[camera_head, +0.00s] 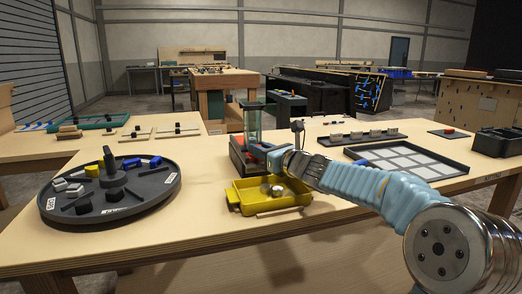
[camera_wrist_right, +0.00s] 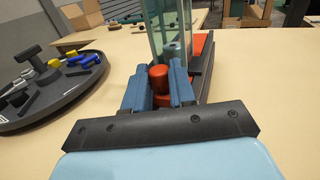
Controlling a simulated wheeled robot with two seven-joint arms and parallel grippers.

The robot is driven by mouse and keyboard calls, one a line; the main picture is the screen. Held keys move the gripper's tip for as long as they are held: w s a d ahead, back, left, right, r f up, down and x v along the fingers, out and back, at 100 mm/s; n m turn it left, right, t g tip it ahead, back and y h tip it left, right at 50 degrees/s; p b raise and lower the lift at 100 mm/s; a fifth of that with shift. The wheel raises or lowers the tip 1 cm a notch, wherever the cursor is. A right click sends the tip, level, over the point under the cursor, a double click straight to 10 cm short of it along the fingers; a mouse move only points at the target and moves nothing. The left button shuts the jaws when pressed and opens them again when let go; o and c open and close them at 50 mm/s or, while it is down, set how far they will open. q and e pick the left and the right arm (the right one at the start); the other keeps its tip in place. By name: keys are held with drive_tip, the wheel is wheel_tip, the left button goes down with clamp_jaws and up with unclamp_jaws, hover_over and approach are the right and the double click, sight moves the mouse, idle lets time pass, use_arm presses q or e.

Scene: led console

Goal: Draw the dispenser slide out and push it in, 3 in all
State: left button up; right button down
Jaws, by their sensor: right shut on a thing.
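The dispenser (camera_head: 252,122) stands on the table at the middle, a clear greenish upright tube on a dark and red base. In the right wrist view its tube (camera_wrist_right: 168,28) rises just beyond my fingers. The slide's red knob (camera_wrist_right: 159,77) sits between the two blue fingers of my right gripper (camera_wrist_right: 160,90). The gripper is shut on this knob, at the near side of the dispenser. In the head view my right gripper (camera_head: 264,150) partly hides the base, so how far the slide is out cannot be told. My left gripper is not in view.
A yellow tray (camera_head: 240,207) with silvery round pieces stands just in front of the dispenser, below my right arm. A dark round turntable (camera_head: 140,197) with small parts lies to the left. A framed grey panel (camera_head: 440,168) lies to the right. Bare table separates turntable and dispenser.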

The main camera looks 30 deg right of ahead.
drive_tip(key=s+b, duration=0.1)
drive_tip(key=s, duration=0.2)
drive_tip(key=s+a+b, duration=0.1)
drive_tip(key=s, duration=0.3)
drive_tip(key=s+a+b, duration=0.1)
drive_tip(key=s, duration=0.2)
drive_tip(key=shift+s+a, duration=0.15)
drive_tip(key=shift+a, duration=0.1)
drive_tip(key=shift+s+f, duration=0.1)
drive_tip(key=shift+f, duration=0.05)
drive_tip(key=c, duration=0.9)
unclamp_jaws()
drive_tip(key=shift+s, duration=0.15)
drive_tip(key=shift+c, duration=0.2)
drive_tip(key=s+d, duration=0.2)
drive_tip(key=s, duration=1.1)
drive_tip(key=shift+s, duration=0.35)
drive_tip(key=shift+c, duration=0.2)
